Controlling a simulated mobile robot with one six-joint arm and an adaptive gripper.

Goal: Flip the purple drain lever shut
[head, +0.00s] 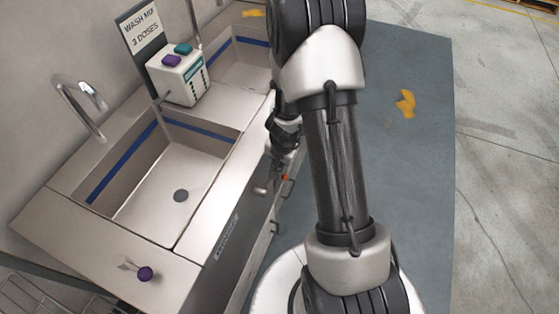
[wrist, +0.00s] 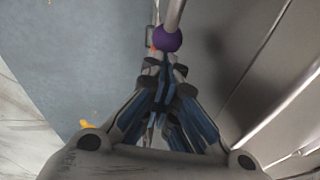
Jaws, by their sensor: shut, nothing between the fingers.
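A purple ball on a pale metal rod (wrist: 173,14), a lever, shows at the top middle of the wrist view (wrist: 168,42). My gripper (wrist: 160,68) is shut and empty. Its fingertips overlap the lower edge of the ball in that view; I cannot tell whether they touch it. In the head view my gripper (head: 278,178) is beside the front panel of the sink unit (head: 232,238), partly behind my arm. The lever's ball does not show clearly there. The sink basin (head: 150,200) has a dark round drain (head: 180,196) and no visible water.
Another purple knob (head: 145,273) stands on the near counter. A white dispenser (head: 178,76) with purple and teal buttons stands behind the basin, by a "WASH MIX 3 DOSES" sign (head: 142,27). A curved tap (head: 80,105) is at left. Yellow patches (head: 405,103) mark the blue-grey floor (head: 410,170).

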